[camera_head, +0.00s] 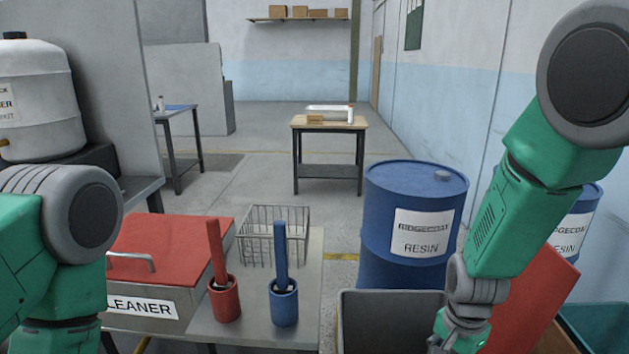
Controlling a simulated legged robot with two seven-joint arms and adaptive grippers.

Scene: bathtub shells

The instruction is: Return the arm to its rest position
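My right arm comes in from the upper right, green and grey, and bends down to its wrist at the bottom edge. Only the top of my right gripper (440,345) shows there, by the right side of an open grey bin (390,298). Its fingers are cut off by the frame, so I cannot tell whether it is open or shut. My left arm shows as a grey joint and green links at the lower left. My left gripper is out of view.
A grey table (245,332) carries a red holder (225,300), a blue holder (284,304) and a wire basket (273,238). A red-lidded cleaner tank (150,310) stands left. A blue resin drum (412,222) stands behind the bin. A red panel (545,290) and teal bin (600,325) are right.

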